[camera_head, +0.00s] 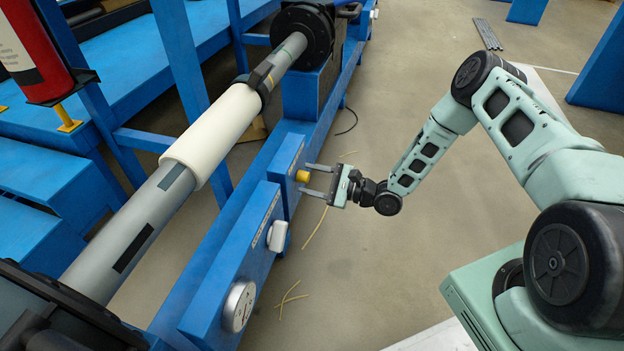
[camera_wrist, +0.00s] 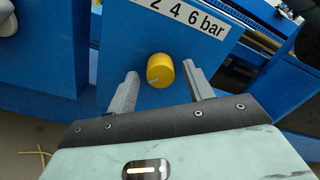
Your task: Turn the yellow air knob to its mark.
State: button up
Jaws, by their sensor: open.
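The yellow air knob (camera_head: 302,176) sticks out from the blue panel of the winder. In the wrist view the knob (camera_wrist: 160,70) lies between my two fingers, with a pale pointer line on its face toward the lower left. A white label (camera_wrist: 187,14) above it reads "2 4 6 bar", cut off by the picture's top edge. My gripper (camera_head: 317,180) is open, with one finger on each side of the knob; in the wrist view the gripper (camera_wrist: 160,85) shows gaps on both sides. Whether a finger touches the knob cannot be told.
A white handle (camera_head: 277,236) and a round dial (camera_head: 238,306) sit on the blue panel nearer the camera. A white roll on a grey shaft (camera_head: 215,130) runs above the blue frame. The floor right of the panel is mostly clear, with yellowish strips (camera_head: 290,298).

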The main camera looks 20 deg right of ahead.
jog(key=p+v, duration=0.4)
jog(key=v, duration=1.3)
jog(key=shift+d, duration=0.15)
jog(key=shift+s, duration=0.1)
